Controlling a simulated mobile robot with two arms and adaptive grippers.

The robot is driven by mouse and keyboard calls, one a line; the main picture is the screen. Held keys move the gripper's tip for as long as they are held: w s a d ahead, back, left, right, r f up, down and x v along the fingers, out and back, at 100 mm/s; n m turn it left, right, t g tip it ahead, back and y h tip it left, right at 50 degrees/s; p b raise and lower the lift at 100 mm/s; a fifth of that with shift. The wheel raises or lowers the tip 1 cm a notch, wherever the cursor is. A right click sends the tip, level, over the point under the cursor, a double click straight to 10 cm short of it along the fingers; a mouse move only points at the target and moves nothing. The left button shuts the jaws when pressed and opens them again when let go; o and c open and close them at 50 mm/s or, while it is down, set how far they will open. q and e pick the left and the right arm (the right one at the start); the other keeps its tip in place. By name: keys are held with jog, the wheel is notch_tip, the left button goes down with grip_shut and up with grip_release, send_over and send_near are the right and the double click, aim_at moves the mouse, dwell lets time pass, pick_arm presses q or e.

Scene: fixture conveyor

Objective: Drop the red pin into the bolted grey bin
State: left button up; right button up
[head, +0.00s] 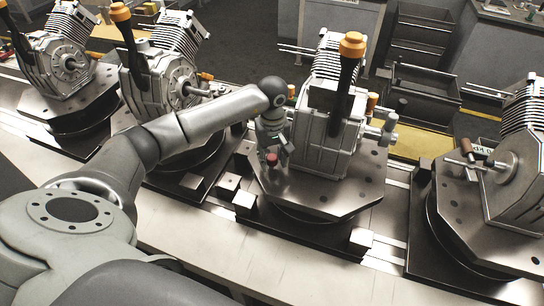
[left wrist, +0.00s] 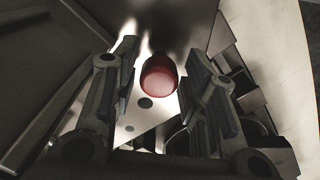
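The red pin (head: 272,158) stands at the left edge of the middle fixture plate, beside the grey engine block; only its red rounded head shows clearly. My left gripper (head: 273,147) reaches down over it from above. In the left wrist view the red pin (left wrist: 159,76) sits between the two fingers (left wrist: 161,72), with a gap visible on each side, so the gripper looks open and not closed on it. Dark grey bins (head: 423,92) stand behind the conveyor at the back right; I cannot tell which is bolted. My right gripper is not in view.
Engine blocks on fixture plates line the conveyor, with the middle block (head: 322,140) close to my left gripper. An orange-capped black post (head: 348,80) rises in front of it. A yellow strip (head: 425,142) runs before the bins. The pale front ledge (head: 290,270) is clear.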

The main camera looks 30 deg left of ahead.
pick_arm(q)
jog(key=shift+f, duration=0.9)
jog(key=shift+c, duration=0.4)
jog(key=c, duration=0.6)
jog(key=shift+c, duration=0.2)
jog(key=shift+r, duration=0.1)
